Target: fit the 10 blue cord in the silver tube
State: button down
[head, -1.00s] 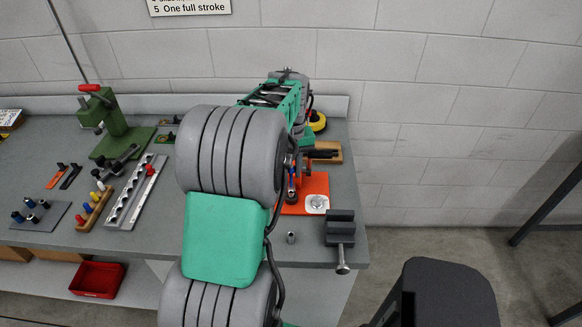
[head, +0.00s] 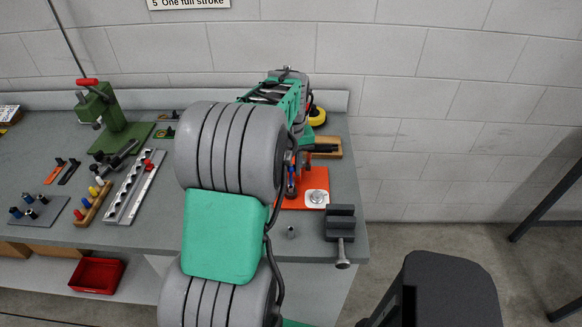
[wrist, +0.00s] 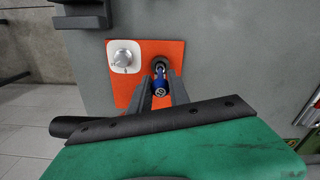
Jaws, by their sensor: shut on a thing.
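My gripper (wrist: 161,90) is shut on a short blue piece (wrist: 159,88), seen nearly end-on in the wrist view with a pale mark on its dark end. The blue piece also shows in the head view (head: 291,189), partly behind my arm. It is over the orange plate (wrist: 148,48), close to a dark round fitting (wrist: 160,62). A silver part shows between the fingers just beyond the blue piece; I cannot tell whether it is the tube or whether the two touch. A small silver cylinder (head: 291,232) stands on the bench in front of the plate.
A white pad with a silver knob (head: 316,197) is on the plate. A dark vise (head: 340,223) is at the bench's front right corner. At the left are a green press (head: 108,113), a slotted rail (head: 127,200) and racks of coloured pegs (head: 94,203).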

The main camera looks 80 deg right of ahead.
jog(key=shift+f+b, duration=0.4)
jog(key=shift+f, duration=0.2)
jog(key=c, duration=1.1)
grip_release()
jog(key=shift+a, duration=0.1)
jog(key=shift+c, duration=0.2)
